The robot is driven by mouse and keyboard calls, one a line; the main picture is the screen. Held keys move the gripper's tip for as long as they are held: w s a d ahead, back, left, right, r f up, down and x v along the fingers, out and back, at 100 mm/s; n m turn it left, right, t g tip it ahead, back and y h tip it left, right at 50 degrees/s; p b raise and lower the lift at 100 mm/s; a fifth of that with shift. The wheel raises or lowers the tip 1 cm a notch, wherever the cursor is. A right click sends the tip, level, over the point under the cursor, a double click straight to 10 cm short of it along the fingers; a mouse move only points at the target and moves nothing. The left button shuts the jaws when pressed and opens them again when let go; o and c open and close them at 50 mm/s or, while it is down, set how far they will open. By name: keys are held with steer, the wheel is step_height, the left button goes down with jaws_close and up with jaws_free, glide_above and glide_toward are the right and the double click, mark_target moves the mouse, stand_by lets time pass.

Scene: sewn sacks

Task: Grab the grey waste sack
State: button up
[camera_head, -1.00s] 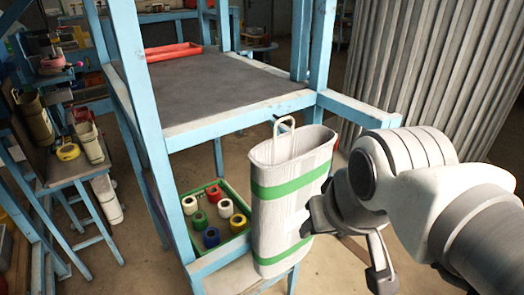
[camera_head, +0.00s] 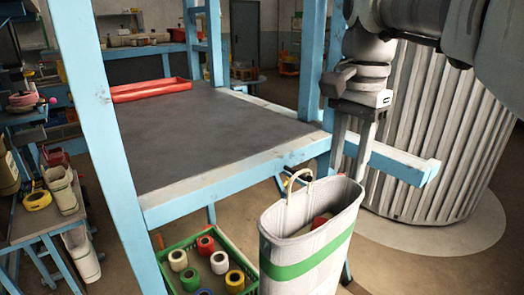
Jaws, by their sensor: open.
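A pale grey-white sack (camera_head: 312,250) with a green band and a light loop handle (camera_head: 299,190) stands upright at the front corner of the blue frame. Its mouth is open and something reddish shows inside. Its lower part is cut off by the picture's bottom edge. My gripper (camera_head: 350,168) points down, open and empty, with its fingertips just above the right end of the sack's rim in the picture. I cannot tell whether they touch it or how far apart they are in depth.
The blue frame's dark shelf (camera_head: 215,135) holds a red tray (camera_head: 150,90). A green crate (camera_head: 207,242) of coloured rolls sits below. A blue beam (camera_head: 395,160) runs behind my gripper. A large ribbed grey container (camera_head: 440,140) stands at right. A side bench (camera_head: 40,225) is at left.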

steer(key=shift+a+f+b, duration=0.15)
steer(key=shift+f+b, duration=0.05)
steer(key=shift+f, duration=4)
steer(key=shift+a+f+b, duration=0.1)
steer(key=shift+f+b, duration=0.1)
steer(key=shift+f, duration=3.95)
jaws_close()
steer(key=shift+r, duration=0.1)
